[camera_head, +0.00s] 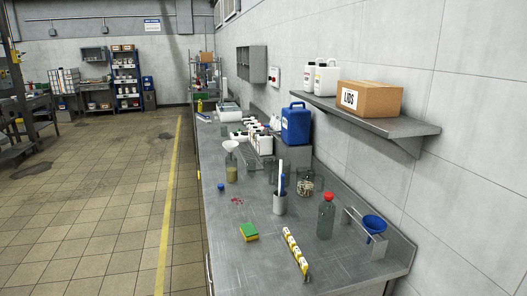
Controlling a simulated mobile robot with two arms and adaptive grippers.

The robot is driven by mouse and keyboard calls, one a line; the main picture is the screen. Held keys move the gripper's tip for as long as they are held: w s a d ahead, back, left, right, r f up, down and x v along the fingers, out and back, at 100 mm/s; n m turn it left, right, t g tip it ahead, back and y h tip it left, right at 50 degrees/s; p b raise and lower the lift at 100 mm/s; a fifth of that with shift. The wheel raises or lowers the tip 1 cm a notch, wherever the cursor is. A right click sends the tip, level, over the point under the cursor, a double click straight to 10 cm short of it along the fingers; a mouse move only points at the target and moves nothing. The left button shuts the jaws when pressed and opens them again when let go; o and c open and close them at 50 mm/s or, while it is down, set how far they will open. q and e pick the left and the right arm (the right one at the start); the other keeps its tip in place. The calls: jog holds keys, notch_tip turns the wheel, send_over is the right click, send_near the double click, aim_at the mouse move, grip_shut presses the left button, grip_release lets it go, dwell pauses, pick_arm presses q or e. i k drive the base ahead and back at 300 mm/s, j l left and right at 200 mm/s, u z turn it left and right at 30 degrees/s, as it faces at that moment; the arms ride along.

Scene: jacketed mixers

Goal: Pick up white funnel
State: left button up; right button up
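The white funnel (230,146) sits upright in the mouth of a glass bottle (231,170) that holds yellowish contents. It stands near the left edge of the long grey workbench, about halfway along it. The funnel's lower stem is hard to make out at this size. Neither of my grippers is in the head view.
A blue funnel (374,224) rests in a metal stand at the right. A blue jerrycan (296,124) stands behind. The tiled floor left of the bench (228,268) is clear.

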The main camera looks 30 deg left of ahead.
aim_at(231, 152)
jog(key=j+z, duration=0.3)
jog(key=z, duration=0.15)
jog(key=i+j+z, duration=0.1)
jog(key=j+z, duration=0.25)
jog(key=z, duration=0.15)
jog(key=j+z, duration=0.3)
jog(key=z, duration=0.15)
